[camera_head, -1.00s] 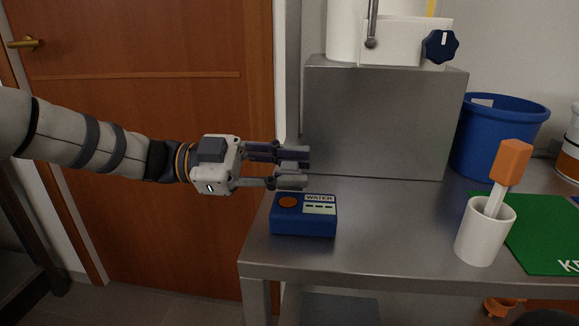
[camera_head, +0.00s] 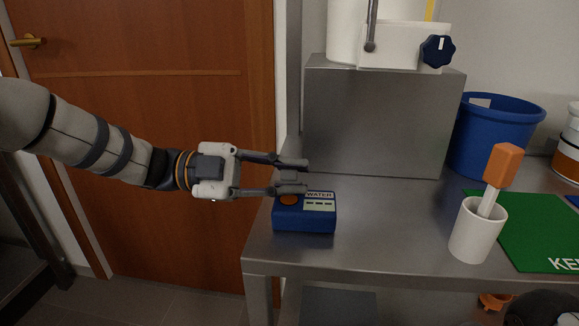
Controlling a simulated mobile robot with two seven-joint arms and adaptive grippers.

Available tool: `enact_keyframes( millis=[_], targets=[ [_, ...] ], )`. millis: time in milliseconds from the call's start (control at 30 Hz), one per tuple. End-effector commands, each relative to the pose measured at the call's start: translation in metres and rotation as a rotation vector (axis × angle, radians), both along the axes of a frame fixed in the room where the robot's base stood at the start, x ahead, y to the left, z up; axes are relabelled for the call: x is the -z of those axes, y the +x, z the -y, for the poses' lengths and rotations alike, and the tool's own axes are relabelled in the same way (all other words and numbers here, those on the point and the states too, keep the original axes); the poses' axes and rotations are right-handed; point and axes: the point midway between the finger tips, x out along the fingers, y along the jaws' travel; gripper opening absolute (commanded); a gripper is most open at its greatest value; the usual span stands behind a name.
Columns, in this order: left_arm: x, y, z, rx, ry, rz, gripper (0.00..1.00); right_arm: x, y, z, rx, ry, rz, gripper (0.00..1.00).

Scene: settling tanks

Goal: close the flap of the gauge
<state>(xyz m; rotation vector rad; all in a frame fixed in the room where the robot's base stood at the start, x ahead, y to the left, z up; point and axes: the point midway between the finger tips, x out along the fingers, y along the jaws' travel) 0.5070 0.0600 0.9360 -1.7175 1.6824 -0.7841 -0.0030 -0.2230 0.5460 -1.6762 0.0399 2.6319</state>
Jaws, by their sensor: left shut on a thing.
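The gauge (camera_head: 304,221) is a blue box with an orange round button and a pale panel marked WATER, lying near the left end of the steel table. My left gripper (camera_head: 292,177) comes in from the left and is just above and behind the gauge's top. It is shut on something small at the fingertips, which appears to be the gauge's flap. The fingers hide most of it, so its angle cannot be read. The lower finger covers part of the gauge's upper left edge in this view; contact cannot be told. My right gripper is not in view.
A steel block (camera_head: 375,120) stands behind the gauge with a white apparatus on top. To the right are a white cup (camera_head: 476,233) holding an orange-handled tool (camera_head: 504,166), a green mat (camera_head: 545,240) and a blue bucket (camera_head: 494,135). The table between gauge and cup is clear.

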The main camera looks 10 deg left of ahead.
Motion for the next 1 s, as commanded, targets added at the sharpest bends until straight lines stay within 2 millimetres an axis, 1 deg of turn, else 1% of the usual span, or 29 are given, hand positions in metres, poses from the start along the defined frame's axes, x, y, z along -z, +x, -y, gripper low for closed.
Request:
enact_keyframes(
  millis=[200, 400, 600, 967, 1000],
  targets=[
    [0.0027, -0.0052, 0.0003, 0.001, 0.003, 0.125, 0.00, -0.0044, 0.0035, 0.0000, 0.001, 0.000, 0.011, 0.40],
    [0.0047, -0.0072, 0.0004, 0.000, 0.003, 0.198, 0.00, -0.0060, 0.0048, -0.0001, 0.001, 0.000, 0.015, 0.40],
    [0.0064, -0.0082, 0.0004, 0.000, 0.005, 0.229, 0.00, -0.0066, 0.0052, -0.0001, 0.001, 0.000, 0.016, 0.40],
    [0.0068, -0.0083, 0.0004, 0.000, 0.005, 0.232, 0.00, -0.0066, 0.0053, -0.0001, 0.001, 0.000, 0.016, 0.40],
    [0.0068, -0.0083, 0.0004, 0.000, 0.005, 0.231, 0.22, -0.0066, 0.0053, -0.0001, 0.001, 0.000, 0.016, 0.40]
  ],
)
